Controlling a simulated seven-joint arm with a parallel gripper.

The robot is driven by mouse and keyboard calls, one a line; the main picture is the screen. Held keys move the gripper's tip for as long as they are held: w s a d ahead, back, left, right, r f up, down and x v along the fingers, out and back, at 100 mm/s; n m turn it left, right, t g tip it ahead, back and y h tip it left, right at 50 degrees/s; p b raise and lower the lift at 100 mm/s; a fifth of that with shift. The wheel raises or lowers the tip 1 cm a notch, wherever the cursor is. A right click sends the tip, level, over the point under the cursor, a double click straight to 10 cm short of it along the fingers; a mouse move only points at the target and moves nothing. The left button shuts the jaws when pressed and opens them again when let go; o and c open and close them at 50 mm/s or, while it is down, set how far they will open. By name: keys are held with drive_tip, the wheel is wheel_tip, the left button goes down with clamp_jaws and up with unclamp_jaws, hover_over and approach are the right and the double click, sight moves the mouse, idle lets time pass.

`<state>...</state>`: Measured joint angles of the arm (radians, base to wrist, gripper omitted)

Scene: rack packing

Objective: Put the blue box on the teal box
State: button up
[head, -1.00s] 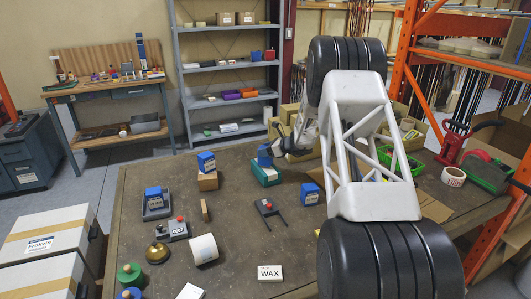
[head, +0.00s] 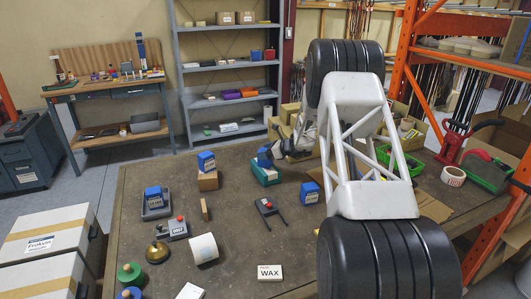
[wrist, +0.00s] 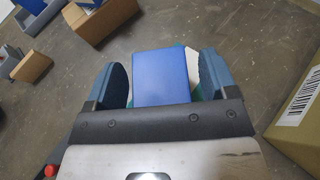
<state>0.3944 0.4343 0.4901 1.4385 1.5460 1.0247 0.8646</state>
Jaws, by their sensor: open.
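A blue box (head: 264,157) sits on the teal box (head: 267,175) near the far middle of the table, partly hidden by my gripper (head: 280,152). In the wrist view the blue box (wrist: 163,82) is between the two fingers of my gripper (wrist: 163,76), with a strip of the teal box and a white patch showing beside and beneath it. The fingers are open, with narrow gaps beside the blue box. How squarely the blue box rests on the teal box is hard to tell.
Other blue boxes stand in a grey tray (head: 156,211), on a cardboard box (head: 207,181) and on the tabletop (head: 309,193). Cartons and green bins (head: 402,160) are at the right.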

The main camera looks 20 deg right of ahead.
drive_tip(key=shift+r, duration=0.15)
drive_tip(key=v, duration=1.2)
drive_tip(key=shift+a, duration=0.1)
idle(0.5)
drive_tip(key=s+a+r+n+g+h, duration=0.1)
drive_tip(key=s+a+r+n+g, duration=0.1)
drive_tip(key=s+a+r+n, duration=0.5)
drive_tip(key=s+a+r+n+g+h, duration=0.15)
drive_tip(key=s+a+r, duration=0.25)
drive_tip(key=s+a, duration=0.55)
drive_tip(key=s+a+r+n+g, duration=0.3)
drive_tip(key=s+a+r+n, duration=0.25)
drive_tip(key=s+a, duration=0.3)
drive_tip(key=s+a+n+h, duration=0.3)
drive_tip(key=s+n, duration=0.3)
drive_tip(key=s, duration=1.1)
drive_tip(key=s+a+n+h, duration=0.2)
drive_tip(key=s+n+h, duration=0.2)
drive_tip(key=s, duration=1.2)
drive_tip(key=n, duration=0.2)
drive_tip(key=shift+s+a+r+n, duration=0.3)
drive_tip(key=shift+s+a+n, duration=0.05)
drive_tip(key=shift+a+n, duration=0.05)
